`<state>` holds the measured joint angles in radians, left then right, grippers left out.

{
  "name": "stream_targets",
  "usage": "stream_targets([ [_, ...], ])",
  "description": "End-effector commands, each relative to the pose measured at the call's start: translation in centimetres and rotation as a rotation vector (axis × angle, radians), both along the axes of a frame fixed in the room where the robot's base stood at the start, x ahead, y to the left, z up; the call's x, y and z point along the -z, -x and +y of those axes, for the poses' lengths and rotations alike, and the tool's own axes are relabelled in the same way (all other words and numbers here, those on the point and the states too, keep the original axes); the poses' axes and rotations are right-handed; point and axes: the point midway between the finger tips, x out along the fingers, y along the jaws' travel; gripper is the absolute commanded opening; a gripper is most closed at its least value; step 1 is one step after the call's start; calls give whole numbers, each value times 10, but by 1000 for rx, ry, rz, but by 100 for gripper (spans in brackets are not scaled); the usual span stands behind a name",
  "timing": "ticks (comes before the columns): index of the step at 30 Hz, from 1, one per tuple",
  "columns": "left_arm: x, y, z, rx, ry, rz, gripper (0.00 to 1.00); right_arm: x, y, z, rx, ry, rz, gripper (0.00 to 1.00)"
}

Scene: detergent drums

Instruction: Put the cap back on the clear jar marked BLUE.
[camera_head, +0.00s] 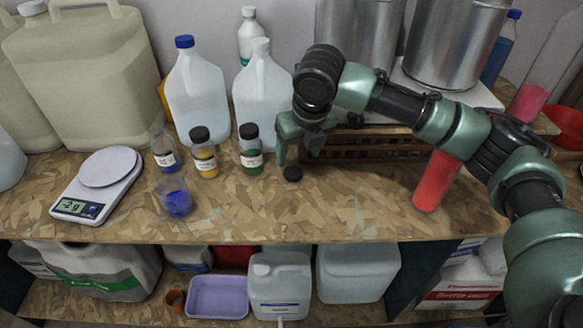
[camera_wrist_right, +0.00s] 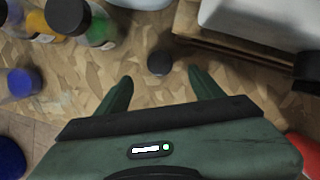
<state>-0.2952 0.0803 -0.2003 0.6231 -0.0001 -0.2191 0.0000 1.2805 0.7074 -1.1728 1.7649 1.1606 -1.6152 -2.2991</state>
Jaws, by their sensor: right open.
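The clear jar marked BLUE (camera_head: 165,158) stands uncapped on the upper shelf, with some blue powder inside. A small black cap (camera_head: 292,174) lies on the shelf to its right; it also shows in the right wrist view (camera_wrist_right: 160,62). My right gripper (camera_head: 300,155) is open and empty, pointing down above and just behind the cap in the head view. In the right wrist view its fingers (camera_wrist_right: 160,84) are spread, with the cap just beyond the tips, between their lines. My left gripper is not in view.
Black-capped jars with yellow (camera_head: 205,158) and green (camera_head: 251,155) contents stand between the BLUE jar and my gripper. A small clear vessel of blue powder (camera_head: 177,203) is in front, a scale (camera_head: 98,185) at left. A red cylinder (camera_head: 437,182) stands right. The shelf front is mostly clear.

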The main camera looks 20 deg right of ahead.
Motion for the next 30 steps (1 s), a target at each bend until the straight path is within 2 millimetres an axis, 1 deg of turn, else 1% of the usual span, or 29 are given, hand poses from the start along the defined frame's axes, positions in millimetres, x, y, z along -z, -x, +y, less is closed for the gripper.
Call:
stream_targets([
  [1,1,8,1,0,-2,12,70,0,0,0,0,0,0,67],
  [3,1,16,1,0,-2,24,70,0,0,0,1,0,0,67],
  [6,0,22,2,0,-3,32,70,6,-1,0,1,0,3,67],
  [10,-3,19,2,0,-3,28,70,19,-6,1,2,0,2,67],
  [12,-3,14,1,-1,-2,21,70,24,-7,1,2,-1,1,67],
  [18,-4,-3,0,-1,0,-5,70,25,-8,1,1,-1,0,67],
  [22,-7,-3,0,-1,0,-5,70,29,-9,1,1,0,2,67],
  [27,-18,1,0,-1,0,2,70,52,-16,2,2,1,4,67],
  [30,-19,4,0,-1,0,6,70,66,-21,3,1,-1,2,67],
])
